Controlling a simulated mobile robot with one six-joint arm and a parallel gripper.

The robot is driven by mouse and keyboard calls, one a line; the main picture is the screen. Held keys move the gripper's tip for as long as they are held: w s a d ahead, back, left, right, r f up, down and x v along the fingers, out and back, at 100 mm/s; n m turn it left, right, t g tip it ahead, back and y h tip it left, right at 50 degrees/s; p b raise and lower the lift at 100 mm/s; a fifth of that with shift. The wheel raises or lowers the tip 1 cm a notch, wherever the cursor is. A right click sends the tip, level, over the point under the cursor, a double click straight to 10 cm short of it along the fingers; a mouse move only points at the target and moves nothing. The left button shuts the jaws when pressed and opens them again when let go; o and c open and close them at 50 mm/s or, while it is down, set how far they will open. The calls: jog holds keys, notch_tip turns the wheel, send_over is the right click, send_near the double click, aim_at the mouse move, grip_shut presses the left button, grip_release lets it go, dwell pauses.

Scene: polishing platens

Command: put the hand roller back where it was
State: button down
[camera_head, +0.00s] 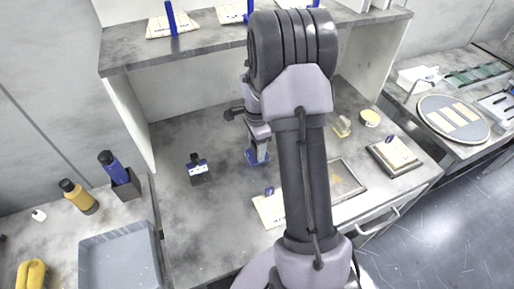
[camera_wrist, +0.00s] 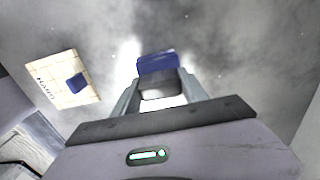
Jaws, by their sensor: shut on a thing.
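My gripper (camera_head: 258,142) is over the middle of the grey worktop, beneath my arm. In the wrist view my gripper (camera_wrist: 160,82) is shut on a blue-ended thing, which I take to be the hand roller (camera_wrist: 158,64). The held roller shows in the head view as a blue piece (camera_head: 253,158) low under the gripper; whether it touches the worktop I cannot tell. A small black stand with a white and blue label (camera_head: 197,170) is on the worktop to the left. I cannot tell whether it is the roller's place.
A cream platen with a blue handle (camera_head: 268,210), marked HARD in the wrist view (camera_wrist: 62,80), lies right of the stand, partly behind my arm. An upper shelf (camera_head: 200,52) overhangs the back. Worktop around the stand is clear.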

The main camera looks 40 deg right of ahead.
jog(key=shift+s+a+f+b, duration=0.1)
jog(key=shift+s+f+b, duration=0.1)
jog(key=shift+f+b, duration=0.4)
jog(key=c, duration=0.6)
grip_release()
jog(key=shift+s+f, duration=0.15)
jog(key=a+r+n+p, duration=0.1)
jog(key=a+r+p, duration=0.1)
jog(key=r, duration=0.7)
jog(key=a+r+n+p, duration=0.1)
jog(key=a+r+p, duration=0.15)
jog(key=r, duration=0.75)
jog(key=s+a+r+n+t, duration=0.3)
jog(key=s+a+r+n, duration=0.4)
jog(key=a, duration=0.4)
jog(key=s+a+r+n+t+y, duration=0.2)
jog(key=s+a+r+n, duration=0.1)
jog(key=s+a+n, duration=0.4)
jog(key=s+a, duration=0.3)
jog(key=s, duration=0.1)
jog(key=shift+s+n+t, duration=0.3)
jog(key=shift+s+t, duration=0.05)
jog(key=shift+t, duration=0.05)
